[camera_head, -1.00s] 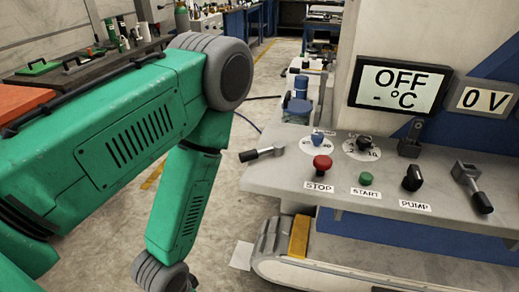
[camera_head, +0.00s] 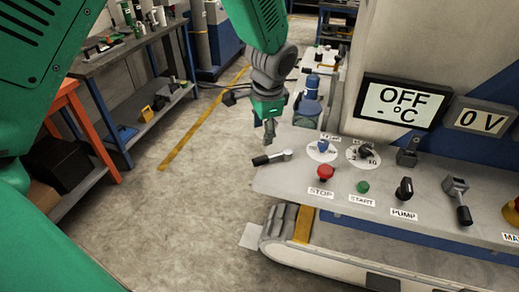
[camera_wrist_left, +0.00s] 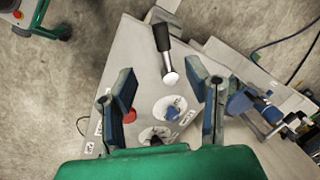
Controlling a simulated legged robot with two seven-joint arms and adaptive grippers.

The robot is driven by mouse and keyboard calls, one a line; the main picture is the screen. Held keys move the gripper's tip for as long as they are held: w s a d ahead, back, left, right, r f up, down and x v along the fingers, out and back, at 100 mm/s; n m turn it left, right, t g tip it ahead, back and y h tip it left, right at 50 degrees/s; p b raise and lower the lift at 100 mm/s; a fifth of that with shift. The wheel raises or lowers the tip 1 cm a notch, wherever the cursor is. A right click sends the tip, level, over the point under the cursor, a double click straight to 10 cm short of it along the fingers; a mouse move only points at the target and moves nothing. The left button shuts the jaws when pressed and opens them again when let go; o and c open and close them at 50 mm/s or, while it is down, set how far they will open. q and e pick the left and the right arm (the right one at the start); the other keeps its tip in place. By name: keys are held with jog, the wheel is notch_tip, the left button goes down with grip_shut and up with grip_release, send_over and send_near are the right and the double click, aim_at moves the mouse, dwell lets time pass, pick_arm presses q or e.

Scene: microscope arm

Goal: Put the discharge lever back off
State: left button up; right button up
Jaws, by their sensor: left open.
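A lever with a black handle and a pale metal pivot (camera_head: 272,158) sits at the left end of the grey control panel (camera_head: 290,183). Its handle points left, past the panel edge. No readable label shows which lever is the discharge one. My left gripper (camera_head: 269,132) is open just above and behind this lever, apparently apart from it. In the left wrist view, the lever (camera_wrist_left: 166,55) lies ahead between the spread fingers (camera_wrist_left: 158,75), its black handle pointing away. Other levers stand at the panel's back (camera_head: 407,153) and right (camera_head: 458,200). My right gripper is out of view.
The panel holds a red STOP button (camera_head: 326,172), a green START button (camera_head: 363,187), a PUMP knob (camera_head: 404,189) and two dials. A display (camera_head: 402,101) reads OFF, another (camera_head: 482,118) 0 V. A blue device (camera_head: 309,100) stands behind. Floor left of the panel is clear.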

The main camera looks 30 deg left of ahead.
aim_at(259, 159)
pick_arm(q)
jog(key=f, duration=0.4)
jog(key=w+a+f, duration=0.1)
jog(key=f, duration=0.4)
jog(key=w+a+f, duration=0.1)
jog(key=f, duration=0.3)
jog(key=shift+a+f+p, duration=0.15)
jog(key=shift+f+p, duration=0.05)
jog(key=shift+p, duration=0.2)
jog(key=shift+s, duration=0.1)
grip_shut()
